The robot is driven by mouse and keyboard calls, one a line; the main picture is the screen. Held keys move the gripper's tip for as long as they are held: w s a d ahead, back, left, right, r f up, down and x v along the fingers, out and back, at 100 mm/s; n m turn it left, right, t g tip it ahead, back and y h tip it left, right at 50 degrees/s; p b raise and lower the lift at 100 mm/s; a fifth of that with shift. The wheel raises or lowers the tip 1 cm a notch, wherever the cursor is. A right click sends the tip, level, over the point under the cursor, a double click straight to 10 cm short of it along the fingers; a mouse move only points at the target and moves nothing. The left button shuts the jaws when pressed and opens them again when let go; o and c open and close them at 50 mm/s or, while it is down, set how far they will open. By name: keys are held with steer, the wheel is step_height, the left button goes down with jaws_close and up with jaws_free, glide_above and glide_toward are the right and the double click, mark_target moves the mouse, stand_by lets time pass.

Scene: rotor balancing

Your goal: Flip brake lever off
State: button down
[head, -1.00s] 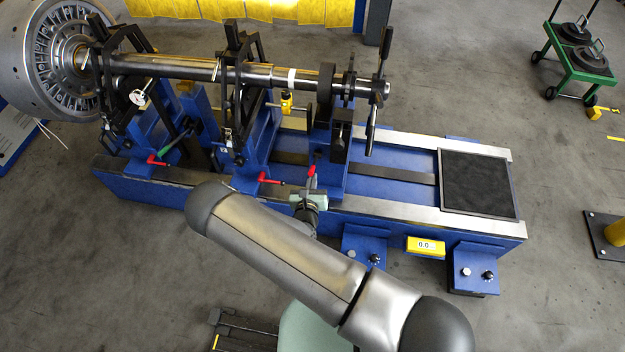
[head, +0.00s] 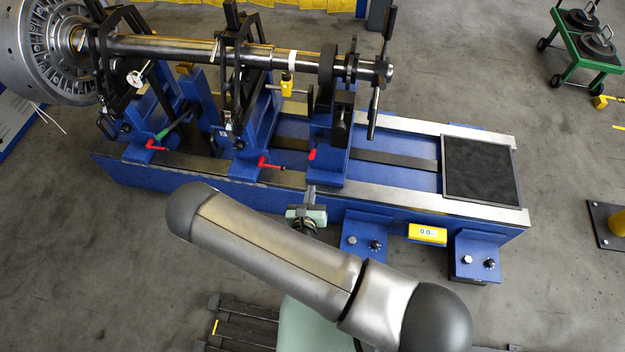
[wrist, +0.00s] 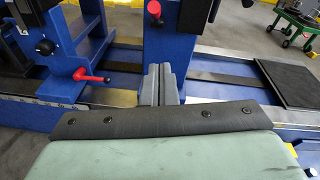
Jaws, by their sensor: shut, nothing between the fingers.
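The brake lever appears to be the short red handle (head: 312,154) on the front of the right-hand blue pedestal (head: 328,172). Its red end also shows at the top of the wrist view (wrist: 154,8), with a dark part just below it. The lever seems close to upright; its exact setting is too small to tell. My gripper (head: 310,190) is in front of the pedestal, below and apart from the lever. In the wrist view my gripper (wrist: 161,82) has its two grey fingers together, empty, pointing at the pedestal base.
Another red handle (head: 270,164) projects from the middle pedestal, left of my gripper. The rotor shaft (head: 190,48) lies above the pedestals. A yellow display (head: 427,233) is on the bed's front side. The bed's right part holds a black mat (head: 480,167).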

steer(key=shift+v, duration=1.1)
steer(key=w+d+r+m+g+h, duration=0.1)
steer(key=d+r+m+g+h, duration=0.1)
steer(key=d+r+m+h, duration=0.4)
steer(key=w+d+r+m+g+h, duration=0.2)
steer(key=d+r+m+h, duration=0.25)
steer(key=r, duration=0.35)
steer(key=s+d+r+m+g+h+p, duration=0.1)
steer(key=s+d+r+m+g, duration=0.5)
steer(key=r+m+g, duration=0.4)
steer(key=s+r+m+g+y+p, duration=0.1)
steer(key=s+r+m+y, duration=1)
steer(key=m, duration=0.5)
step_height(320, 180, up, 3)
steer(key=shift+s+d+f+y+p, duration=0.15)
steer(key=shift+s+d+y+p, duration=0.25)
steer(key=shift+y, duration=0.65)
